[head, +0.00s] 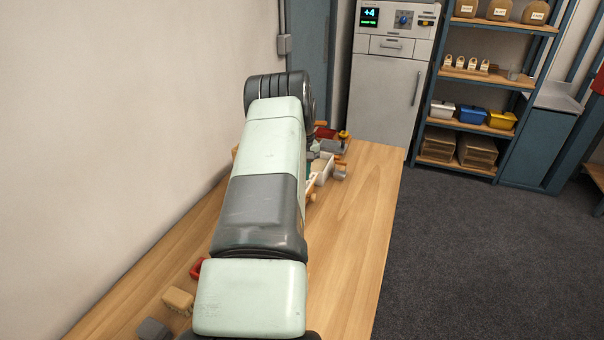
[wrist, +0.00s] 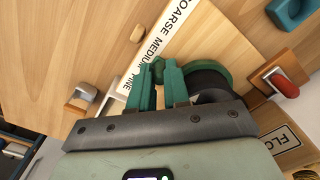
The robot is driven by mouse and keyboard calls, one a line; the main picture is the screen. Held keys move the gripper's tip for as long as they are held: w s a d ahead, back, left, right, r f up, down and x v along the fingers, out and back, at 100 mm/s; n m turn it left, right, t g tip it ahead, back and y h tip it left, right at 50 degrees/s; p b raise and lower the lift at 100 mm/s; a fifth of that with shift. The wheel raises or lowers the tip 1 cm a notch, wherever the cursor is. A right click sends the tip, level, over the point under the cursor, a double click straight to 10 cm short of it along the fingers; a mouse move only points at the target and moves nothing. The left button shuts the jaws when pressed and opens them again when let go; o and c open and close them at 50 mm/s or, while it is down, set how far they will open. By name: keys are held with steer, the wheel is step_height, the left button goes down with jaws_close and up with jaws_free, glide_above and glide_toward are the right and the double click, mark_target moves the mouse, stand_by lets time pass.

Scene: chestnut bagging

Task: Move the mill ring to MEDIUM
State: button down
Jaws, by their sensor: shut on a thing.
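In the wrist view, the two green fingers of my gripper (wrist: 160,78) are close together, shut on a small part of the mill ring that is mostly hidden between them. The green mill ring (wrist: 212,52) curves beside the right finger, around a dark round body (wrist: 208,84). A white scale strip (wrist: 165,32) reading COARSE, MEDIUM, FINE runs slantwise above the fingers. The fingertips are near the MEDIUM and FINE end of the strip, but I cannot tell the exact mark. In the head view my arm hides the gripper and ring.
A wooden block with a metal piece (wrist: 82,98) lies left of my fingers. A red-handled piece (wrist: 285,84) and a teal piece (wrist: 291,10) are at right. In the head view, a pale box (head: 322,170) stands near the far table end; the right side of the wooden table (head: 362,200) is clear.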

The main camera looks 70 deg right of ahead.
steer(key=c, duration=1.1)
jaws_free()
step_height(320, 180, up, 11)
